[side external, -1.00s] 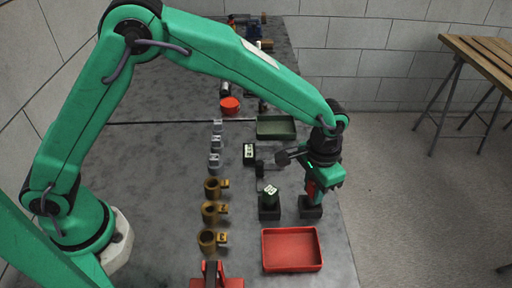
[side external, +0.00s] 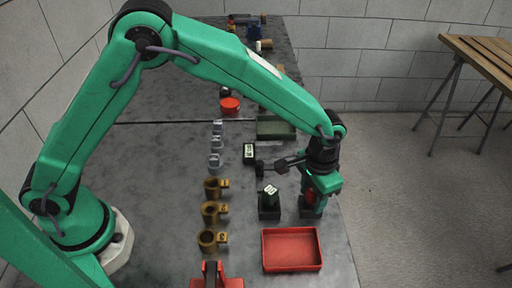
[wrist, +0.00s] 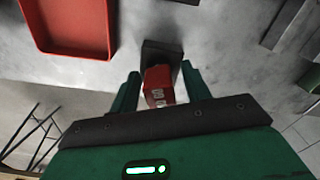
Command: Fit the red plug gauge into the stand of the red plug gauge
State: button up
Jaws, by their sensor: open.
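The red plug gauge (wrist: 158,84) has a pale label and lies between my gripper's two fingers in the wrist view. Its far end meets the dark square stand (wrist: 161,52); how deep it sits in it is hidden. My gripper (wrist: 161,82) is open, with a finger on each side of the gauge and a small gap visible. In the side view my gripper (side external: 315,204) is low over the stand (side external: 307,213), and only a little of the red gauge (side external: 309,196) shows beside it.
A green gauge (side external: 271,194) stands in a dark stand (side external: 269,213) just left. A red tray (side external: 291,250) is in front and a green tray (side external: 276,129) behind. Brass cups (side external: 211,211) and grey blocks (side external: 215,143) line up farther left. The table's right edge is close.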

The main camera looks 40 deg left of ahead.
jog(key=shift+r, duration=0.1)
notch_tip(320, 180, up, 12)
jog(key=shift+f, duration=0.1)
jog(key=shift+r, duration=0.2)
dwell(0.5)
dwell(0.4)
